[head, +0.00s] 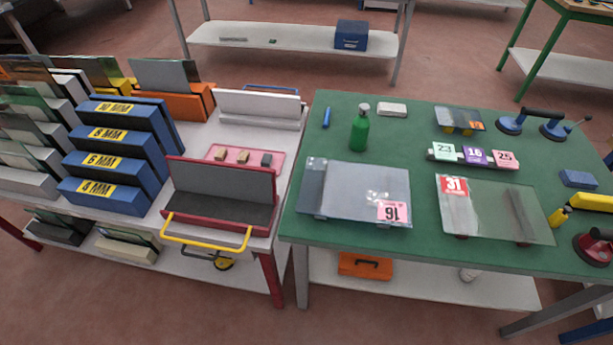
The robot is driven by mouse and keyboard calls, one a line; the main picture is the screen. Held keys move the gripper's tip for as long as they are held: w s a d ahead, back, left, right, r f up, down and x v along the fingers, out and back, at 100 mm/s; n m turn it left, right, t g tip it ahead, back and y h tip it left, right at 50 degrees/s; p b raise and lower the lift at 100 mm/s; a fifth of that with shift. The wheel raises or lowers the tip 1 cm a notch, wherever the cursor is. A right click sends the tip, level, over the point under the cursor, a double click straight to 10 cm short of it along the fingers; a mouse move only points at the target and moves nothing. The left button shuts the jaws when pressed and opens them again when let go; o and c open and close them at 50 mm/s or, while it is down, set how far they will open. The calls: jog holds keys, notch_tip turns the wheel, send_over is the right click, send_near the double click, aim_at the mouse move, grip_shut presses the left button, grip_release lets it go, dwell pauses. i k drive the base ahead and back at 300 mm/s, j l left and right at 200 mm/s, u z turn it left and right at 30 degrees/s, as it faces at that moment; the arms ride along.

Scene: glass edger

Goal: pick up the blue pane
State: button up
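No pane is plainly blue. A large pane (345,190) with a faint grey-blue tint lies flat at the left of the green table (400,129), with a pink label marked 16, upside down in view, near its right edge. A clear, slightly greenish pane (490,212) with a red label marked 31 lies to its right. A small darker grey-blue pane (453,115) with an orange label lies at the back. The large panes appear to rest on small dark supports. My gripper is not in view.
A green bottle (359,132) stands behind the large grey-blue pane. Numbered blocks (474,157) and a blue double suction lifter (534,121) are at the back right. A red suction cup (595,247) is at the right edge. Racks with upright panes (165,76) fill the left bench.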

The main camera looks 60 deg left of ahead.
aim_at(373, 193)
jog(key=k+u, duration=0.1)
jog(key=u, duration=1.25)
